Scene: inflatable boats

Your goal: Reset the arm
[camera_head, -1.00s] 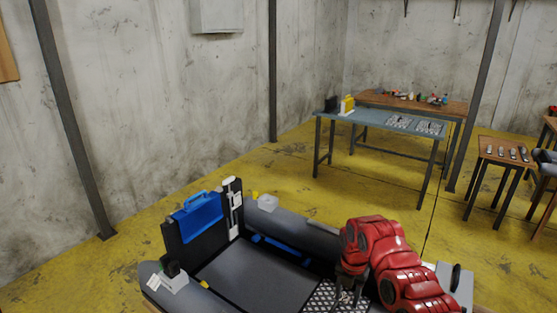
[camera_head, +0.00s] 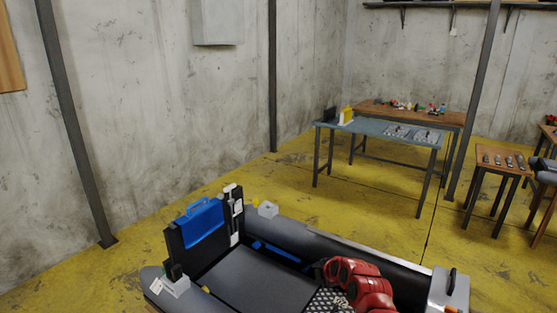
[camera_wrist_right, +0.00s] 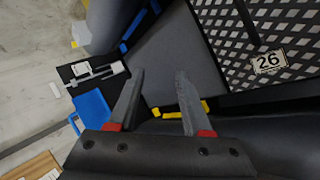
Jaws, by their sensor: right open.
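My right arm (camera_head: 358,283), red, comes in low at the right of the head view, over the grey inflatable boat (camera_head: 290,237). Its gripper is hard to make out there. In the right wrist view my right gripper (camera_wrist_right: 160,72) is open, with nothing between its two grey fingers. Behind the fingers lie the boat's grey floor (camera_wrist_right: 165,50) and a patterned metal plate marked 26 (camera_wrist_right: 268,62). My left gripper is not in view.
A blue case (camera_head: 203,220) is at the boat's black end board (camera_head: 180,252). A grey-blue table (camera_head: 375,127) and a wooden table (camera_head: 440,115) stand at the back. A small side table (camera_head: 500,160) is at right. Yellow floor (camera_head: 330,200) lies clear between.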

